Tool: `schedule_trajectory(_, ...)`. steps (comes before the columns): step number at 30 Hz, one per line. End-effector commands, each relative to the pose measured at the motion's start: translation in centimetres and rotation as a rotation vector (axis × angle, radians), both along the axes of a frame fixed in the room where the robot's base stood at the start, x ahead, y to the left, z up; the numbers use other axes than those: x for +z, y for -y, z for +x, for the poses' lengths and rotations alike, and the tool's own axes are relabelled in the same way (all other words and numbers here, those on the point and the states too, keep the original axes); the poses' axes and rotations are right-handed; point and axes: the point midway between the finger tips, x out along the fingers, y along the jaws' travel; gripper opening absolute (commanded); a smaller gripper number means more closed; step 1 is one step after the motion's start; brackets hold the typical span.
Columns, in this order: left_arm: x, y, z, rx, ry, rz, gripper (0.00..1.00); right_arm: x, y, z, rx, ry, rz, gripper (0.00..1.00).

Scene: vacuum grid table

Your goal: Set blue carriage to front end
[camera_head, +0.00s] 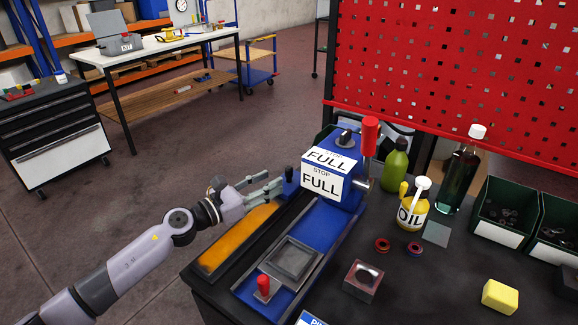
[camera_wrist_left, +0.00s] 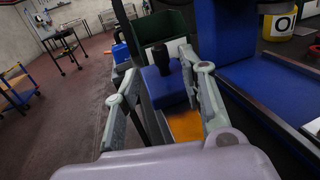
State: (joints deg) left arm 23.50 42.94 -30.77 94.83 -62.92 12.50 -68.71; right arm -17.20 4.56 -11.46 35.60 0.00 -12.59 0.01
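A small blue block with a black knob, which looks like the blue carriage (camera_head: 290,187), sits at the far end of the orange-floored channel (camera_head: 238,240), left of the blue machine head. In the left wrist view the blue carriage (camera_wrist_left: 165,88) and its upright black knob lie between the two fingers. My left gripper (camera_head: 276,185) reaches in from the left, and in the left wrist view it (camera_wrist_left: 157,60) is open, one finger on each side of the carriage. A gap shows at the left finger; contact at the right finger is unclear. My right gripper is not in view.
The blue machine head bears a white STOP FULL sign (camera_head: 321,183) and a red-handled lever (camera_head: 369,137), close right of the carriage. A square metal plate (camera_head: 290,263) and red knob (camera_head: 263,286) stand nearer. An oil bottle (camera_head: 412,212) and yellow block (camera_head: 500,296) lie right.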

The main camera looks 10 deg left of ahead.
Motion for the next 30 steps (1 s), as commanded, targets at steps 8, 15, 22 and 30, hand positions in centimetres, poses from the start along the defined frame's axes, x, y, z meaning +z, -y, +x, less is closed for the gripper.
schedule_trajectory(8,0.1,3.3,4.3,-0.001,0.000,-0.002,0.38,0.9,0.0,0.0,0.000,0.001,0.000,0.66)
schedule_trajectory(15,0.0,4.5,5.9,0.000,-0.001,-0.002,0.38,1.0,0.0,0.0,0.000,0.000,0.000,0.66)
schedule_trajectory(22,-0.1,4.6,6.0,0.000,-0.002,-0.001,0.38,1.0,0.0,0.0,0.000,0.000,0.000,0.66)
schedule_trajectory(30,-0.1,4.6,6.0,0.000,-0.002,-0.001,0.24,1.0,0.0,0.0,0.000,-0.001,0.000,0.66)
